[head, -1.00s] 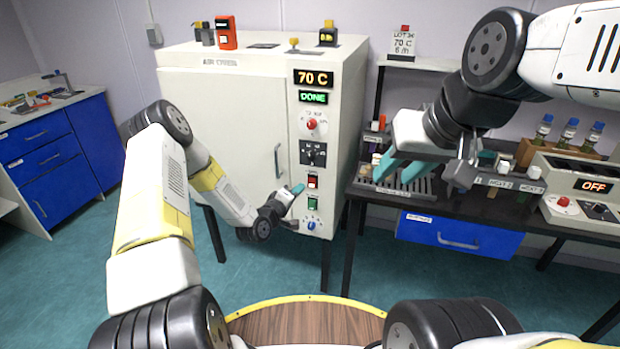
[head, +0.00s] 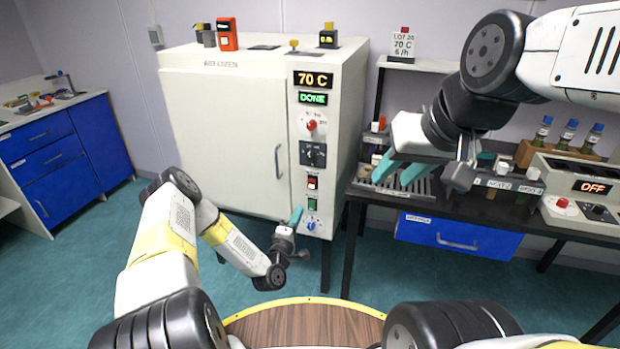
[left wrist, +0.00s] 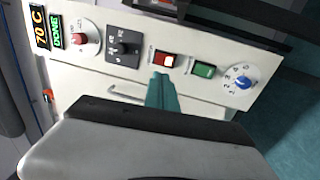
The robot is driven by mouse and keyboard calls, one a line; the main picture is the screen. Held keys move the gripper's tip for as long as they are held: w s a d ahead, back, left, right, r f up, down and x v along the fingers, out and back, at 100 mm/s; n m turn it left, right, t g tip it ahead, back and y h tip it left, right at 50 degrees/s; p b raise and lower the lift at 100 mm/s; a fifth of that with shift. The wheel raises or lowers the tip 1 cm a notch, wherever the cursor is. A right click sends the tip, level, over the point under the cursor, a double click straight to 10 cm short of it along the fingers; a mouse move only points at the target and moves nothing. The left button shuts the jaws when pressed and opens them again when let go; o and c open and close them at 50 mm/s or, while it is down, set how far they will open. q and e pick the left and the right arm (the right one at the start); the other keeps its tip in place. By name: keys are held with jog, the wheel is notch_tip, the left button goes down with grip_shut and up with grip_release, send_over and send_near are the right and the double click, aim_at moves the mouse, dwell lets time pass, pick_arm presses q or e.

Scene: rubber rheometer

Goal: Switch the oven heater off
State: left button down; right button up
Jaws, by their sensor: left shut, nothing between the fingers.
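The white oven (head: 225,140) stands against the back wall with its door shut. Its right-hand panel has a 70 C display (head: 313,79) and a green DONE display (head: 312,98). Below the dials are a red rocker switch (head: 313,182) and a green rocker switch (head: 312,203). In the left wrist view the red switch (left wrist: 166,58) has a pale lower part, and the green switch (left wrist: 203,69) sits right of it. My left gripper (head: 297,214) is shut and empty, in front of the lower panel; contact cannot be told. My right gripper (head: 399,171) is open over the bench at right.
A blue dial (head: 311,225) lies below the switches, and a red knob (head: 311,125) above them. The oven's door handle (head: 278,161) is just left of the panel. A dark bench (head: 450,205) with racks and a device reading OFF (head: 592,187) stands to the right.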

aim_at(313, 181)
pick_arm(q)
jog(key=x, duration=1.3)
jog(key=shift+w+d+r, duration=0.1)
jog(key=shift+w, duration=0.25)
